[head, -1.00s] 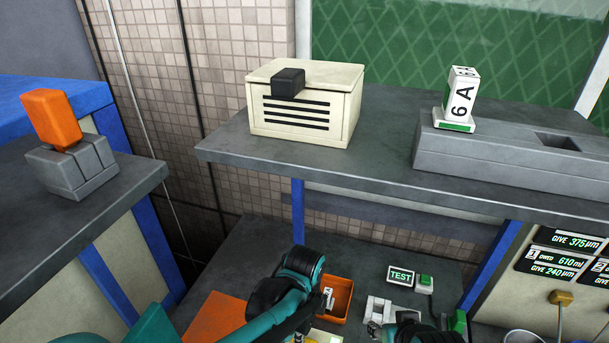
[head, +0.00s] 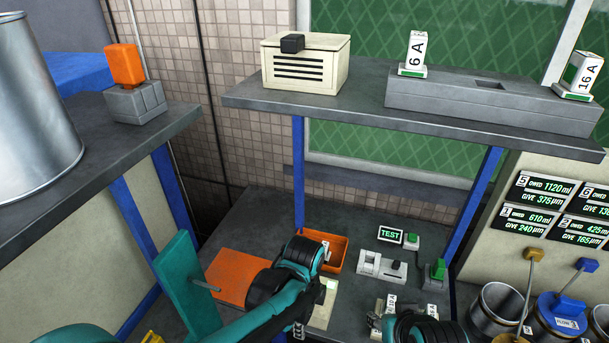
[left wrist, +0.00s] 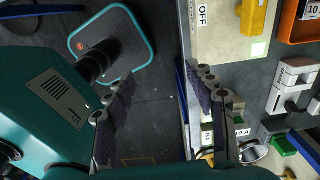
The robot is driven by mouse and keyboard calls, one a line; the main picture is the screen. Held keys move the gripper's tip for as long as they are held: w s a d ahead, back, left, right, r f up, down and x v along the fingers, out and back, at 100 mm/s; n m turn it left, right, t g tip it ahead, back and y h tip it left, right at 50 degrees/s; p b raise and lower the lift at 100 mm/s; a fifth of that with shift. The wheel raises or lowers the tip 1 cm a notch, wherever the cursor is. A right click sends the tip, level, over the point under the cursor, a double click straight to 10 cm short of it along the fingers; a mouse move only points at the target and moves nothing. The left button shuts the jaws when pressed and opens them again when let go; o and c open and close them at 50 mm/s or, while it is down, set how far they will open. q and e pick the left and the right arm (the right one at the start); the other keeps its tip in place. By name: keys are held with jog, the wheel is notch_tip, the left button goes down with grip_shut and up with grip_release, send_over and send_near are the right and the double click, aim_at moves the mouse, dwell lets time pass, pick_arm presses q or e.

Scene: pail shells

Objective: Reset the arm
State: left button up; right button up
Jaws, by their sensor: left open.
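My left arm (head: 255,310) comes in from the lower left in the head view, its black wrist joint (head: 270,293) above the lower bench. My left gripper (left wrist: 157,92) shows in the left wrist view with its two dark-padded fingers wide apart. Nothing is between them; dark floor shows behind the gap. The right finger is near the bench edge in that picture. In the head view the left gripper's fingers are mostly hidden. A black and teal part of my right arm (head: 425,327) shows at the bottom; the right gripper cannot be seen.
The lower bench holds an orange tray (head: 335,262), a TEST sign (head: 390,235) and a switch block (head: 382,266). Metal pails (head: 497,305) stand at right. The shelf above carries a cream box (head: 305,72) and grey block (head: 500,105). A large metal cylinder (head: 35,120) stands left.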

pick_arm(q)
jog(key=s+a+f+n+t+b, duration=0.1)
jog(key=s+a+n+t+b, duration=0.1)
jog(key=a+n+b, duration=0.4)
jog(key=s+a+f+n+t+b, duration=0.2)
jog(key=a+n+t+b, duration=0.3)
jog(key=a+n, duration=0.6)
jog(key=shift+s+a+f+n+b, duration=0.15)
jog(key=shift+s+a+n+b, duration=0.4)
jog(key=shift+n, duration=1.55)
pick_arm(e)
notch_tip(320, 180, down, 13)
jog(key=shift+w+r, duration=0.2)
pick_arm(q)
jog(key=shift+w+d, duration=0.1)
jog(key=shift+d, duration=0.1)
